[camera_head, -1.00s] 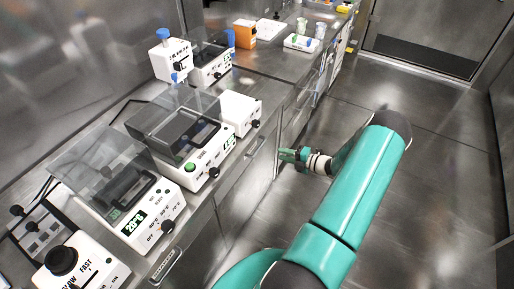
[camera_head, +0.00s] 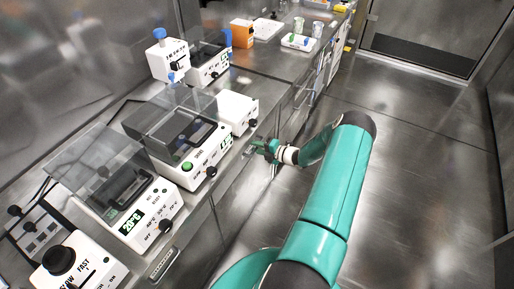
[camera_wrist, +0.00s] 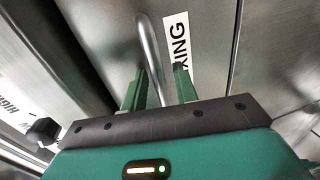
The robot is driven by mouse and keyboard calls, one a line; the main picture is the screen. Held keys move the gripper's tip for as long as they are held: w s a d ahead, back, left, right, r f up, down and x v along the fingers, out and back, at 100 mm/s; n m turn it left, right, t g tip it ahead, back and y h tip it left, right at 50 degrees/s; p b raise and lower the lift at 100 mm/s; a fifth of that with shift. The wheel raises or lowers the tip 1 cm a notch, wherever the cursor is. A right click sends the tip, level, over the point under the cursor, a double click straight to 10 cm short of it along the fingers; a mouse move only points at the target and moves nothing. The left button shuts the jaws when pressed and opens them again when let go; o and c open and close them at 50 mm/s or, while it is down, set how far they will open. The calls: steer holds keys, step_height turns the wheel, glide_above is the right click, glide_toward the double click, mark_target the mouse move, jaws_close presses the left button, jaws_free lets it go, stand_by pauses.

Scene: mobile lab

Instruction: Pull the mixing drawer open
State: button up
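The mixing drawer front (camera_wrist: 205,20) fills the middle of the wrist view as a metal panel. It carries a white label (camera_wrist: 177,50) on which "XING" can be read. A bare metal bar handle (camera_wrist: 148,45) runs down beside the label. My gripper (camera_wrist: 160,88) is open, with its green fingers on either side of the handle's lower part. I cannot tell whether a finger touches it. In the head view my gripper (camera_head: 264,147) is close to the cabinet front under the counter edge, and it hides the handle there.
The floor (camera_head: 420,190) to the right is clear.

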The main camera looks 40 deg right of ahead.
jaws_close()
steer(key=f+v, duration=0.2)
steer(key=v, duration=1)
steer(key=s+f+v, duration=0.1)
steer(key=f+v, duration=0.2)
steer(key=v, duration=0.9)
steer(key=shift+d, duration=0.35)
steer(key=shift+s, duration=0.1)
jaws_free()
steer(key=v, duration=1.3)
steer(key=shift+s+d, duration=0.25)
steer(key=shift+s, duration=0.05)
